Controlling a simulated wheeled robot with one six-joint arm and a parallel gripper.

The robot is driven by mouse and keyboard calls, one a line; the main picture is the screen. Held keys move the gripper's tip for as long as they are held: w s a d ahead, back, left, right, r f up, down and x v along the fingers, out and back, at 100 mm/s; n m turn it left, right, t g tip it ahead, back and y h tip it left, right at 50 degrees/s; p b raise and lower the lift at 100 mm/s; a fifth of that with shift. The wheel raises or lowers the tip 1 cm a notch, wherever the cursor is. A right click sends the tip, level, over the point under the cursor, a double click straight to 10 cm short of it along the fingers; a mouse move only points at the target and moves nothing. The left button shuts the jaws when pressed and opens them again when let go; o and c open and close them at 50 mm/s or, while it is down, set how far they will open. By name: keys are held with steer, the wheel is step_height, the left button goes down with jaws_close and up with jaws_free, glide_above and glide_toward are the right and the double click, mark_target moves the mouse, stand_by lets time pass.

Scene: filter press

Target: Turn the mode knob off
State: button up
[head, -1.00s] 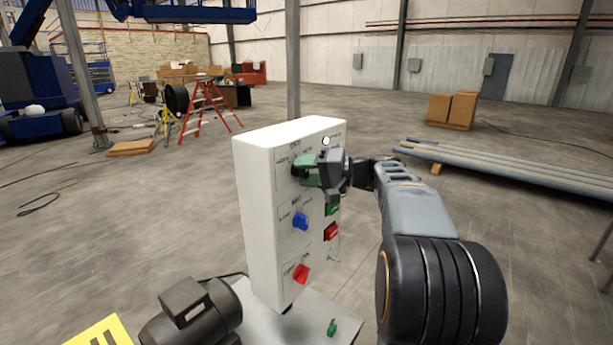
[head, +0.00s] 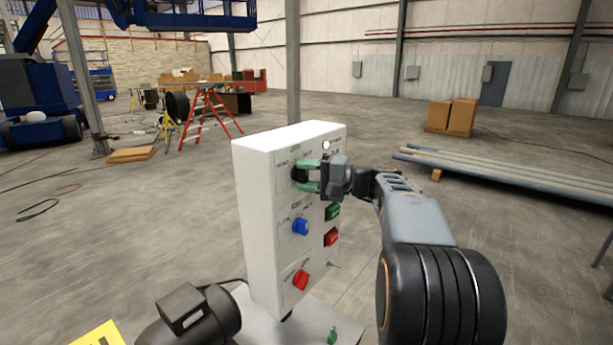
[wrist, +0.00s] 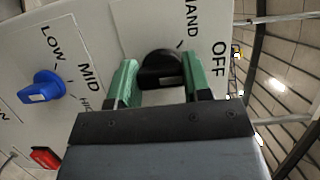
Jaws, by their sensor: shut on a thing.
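The mode knob is black and sits on the top section of a white control box (head: 262,215), near HAND and OFF lettering. It shows in the wrist view (wrist: 160,68) between my two green fingers. My gripper (head: 300,174) is shut on this knob, one finger on each side of it. I cannot tell clearly which label the knob points at.
Below it are a blue knob (head: 300,227) with LOW and MID lettering and a red knob (head: 301,280). A green button (head: 332,211) and a red button (head: 331,237) are close under my gripper. A dark motor (head: 190,315) stands left of the box.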

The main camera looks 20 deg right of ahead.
steer(key=o, duration=0.9)
steer(key=b+v, duration=0.2)
steer(key=v, duration=1.1)
steer(key=shift+s+d+b, duration=0.25)
steer(key=shift+d+b, duration=0.05)
steer(key=shift+b, duration=0.1)
